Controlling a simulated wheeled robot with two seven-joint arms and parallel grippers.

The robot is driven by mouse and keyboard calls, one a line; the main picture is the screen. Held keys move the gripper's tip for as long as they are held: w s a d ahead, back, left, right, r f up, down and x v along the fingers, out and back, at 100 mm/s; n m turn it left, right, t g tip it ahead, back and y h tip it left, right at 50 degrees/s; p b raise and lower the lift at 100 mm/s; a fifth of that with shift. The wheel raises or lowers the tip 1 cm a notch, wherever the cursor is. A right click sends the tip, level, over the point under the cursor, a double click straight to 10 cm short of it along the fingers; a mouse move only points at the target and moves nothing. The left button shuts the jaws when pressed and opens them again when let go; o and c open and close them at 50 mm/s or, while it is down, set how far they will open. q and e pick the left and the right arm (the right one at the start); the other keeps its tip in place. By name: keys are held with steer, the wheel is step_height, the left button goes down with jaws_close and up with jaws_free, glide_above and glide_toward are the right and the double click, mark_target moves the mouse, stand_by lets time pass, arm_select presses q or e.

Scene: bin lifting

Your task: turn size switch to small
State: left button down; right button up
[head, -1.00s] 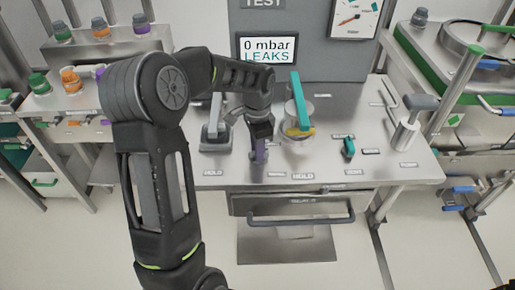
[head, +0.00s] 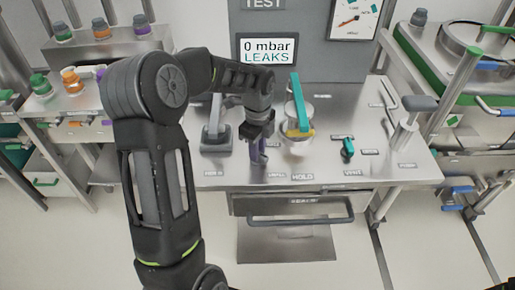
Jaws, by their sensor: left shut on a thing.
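The lower part of the handle shows below the fingers. Small white labels (head: 277,175) lie on the bench in front of it, too small to read surely. My right gripper is not in view.
Right of my left gripper stands a clear vessel (head: 298,150) with a yellow clamp and a teal lever (head: 299,100). A grey handle (head: 216,135) stands close on the left. A teal knob (head: 348,147) and a grey-topped lever (head: 407,125) are further right. A drawer handle (head: 300,220) is below.

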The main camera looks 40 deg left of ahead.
arm_select(q)
steer(key=shift+m, duration=1)
steer(key=c, duration=1.2)
jaws_free()
steer(key=shift+c, duration=0.2)
steer(key=shift+r, duration=0.1)
step_height(320, 180, up, 8)
steer(key=shift+f+b, duration=0.15)
steer(key=shift+b, duration=0.25)
